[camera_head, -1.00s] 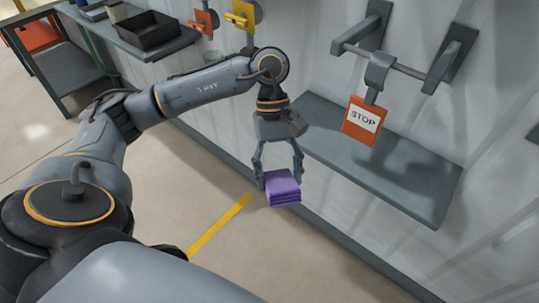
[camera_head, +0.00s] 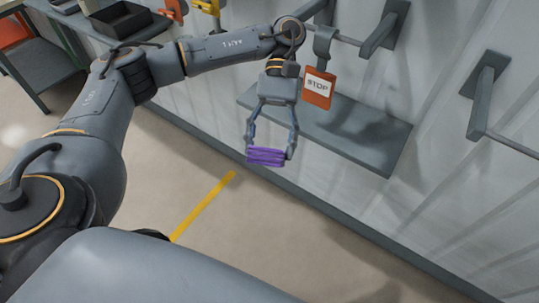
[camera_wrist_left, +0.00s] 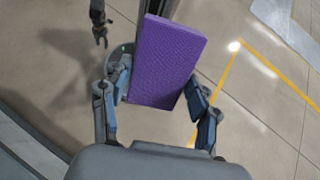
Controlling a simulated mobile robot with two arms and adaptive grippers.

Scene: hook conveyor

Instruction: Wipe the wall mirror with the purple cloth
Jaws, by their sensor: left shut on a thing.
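The purple cloth (camera_head: 266,157) is a folded, layered pad. My left gripper (camera_head: 270,153) is shut on it, with one finger at each end, and holds it in the air in front of the wall. In the left wrist view the cloth (camera_wrist_left: 165,62) shows as a flat purple block between the two fingers. The wall mirror is not seen in any view. A small dark gripper (camera_wrist_left: 100,33), seemingly my right one, shows at the upper left of the left wrist view; its jaws are too small to judge.
A grey wall shelf (camera_head: 350,135) is just beyond the left gripper. An orange STOP sign (camera_head: 318,88) hangs from a hook on a rail above it. Another bracket with a rail (camera_head: 487,95) sticks out at right. A black tray (camera_head: 122,20) is at upper left.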

